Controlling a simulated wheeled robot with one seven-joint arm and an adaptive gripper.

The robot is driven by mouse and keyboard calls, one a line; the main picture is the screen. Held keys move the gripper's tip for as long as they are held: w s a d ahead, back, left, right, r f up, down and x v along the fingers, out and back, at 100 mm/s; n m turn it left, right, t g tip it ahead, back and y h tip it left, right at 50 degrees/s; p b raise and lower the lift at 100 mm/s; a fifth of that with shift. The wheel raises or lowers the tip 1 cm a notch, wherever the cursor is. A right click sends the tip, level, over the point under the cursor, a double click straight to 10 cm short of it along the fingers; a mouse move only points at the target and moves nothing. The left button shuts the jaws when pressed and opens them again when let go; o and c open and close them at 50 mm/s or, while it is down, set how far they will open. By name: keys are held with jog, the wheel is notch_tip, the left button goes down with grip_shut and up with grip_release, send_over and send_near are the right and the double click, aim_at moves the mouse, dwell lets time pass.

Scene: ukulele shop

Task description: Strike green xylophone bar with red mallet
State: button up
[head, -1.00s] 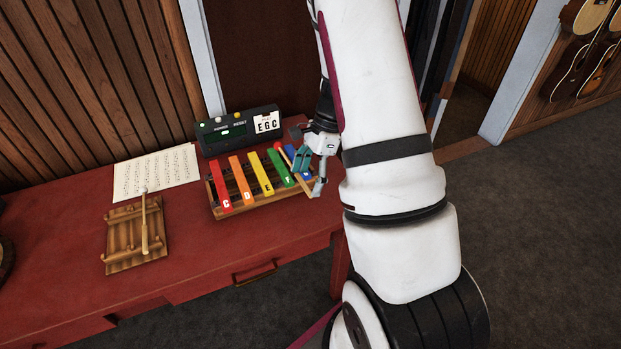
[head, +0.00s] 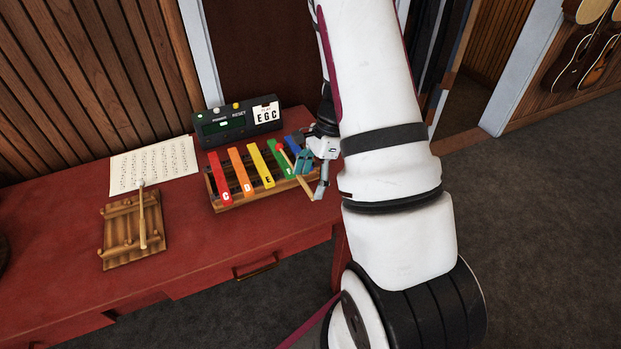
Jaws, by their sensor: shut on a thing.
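The xylophone (head: 238,205) lies on the red table, with bars in red, orange, yellow, green and blue on a wooden frame. The green bar (head: 274,157) is right of the yellow one; its lower part is close to the mallet and my gripper. My gripper (head: 308,169) is shut on the red mallet (head: 299,180), at the right end of the xylophone. The mallet's red head (head: 280,147) points to the upper left and appears over or beside the upper green bar. I cannot tell whether it touches. The blue bar (head: 292,144) is partly hidden by my gripper.
A device with buttons and an "EGC" card (head: 237,122) stands behind the xylophone. A sheet of music (head: 155,166) lies at the left. A wooden rack (head: 120,238) holds a pale-headed mallet (head: 143,220). The red table (head: 215,246) is clear in front of the xylophone.

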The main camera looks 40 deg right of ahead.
jog(key=shift+f, duration=0.1)
jog(key=shift+r+p, duration=0.75)
jog(key=shift+r, duration=1.25)
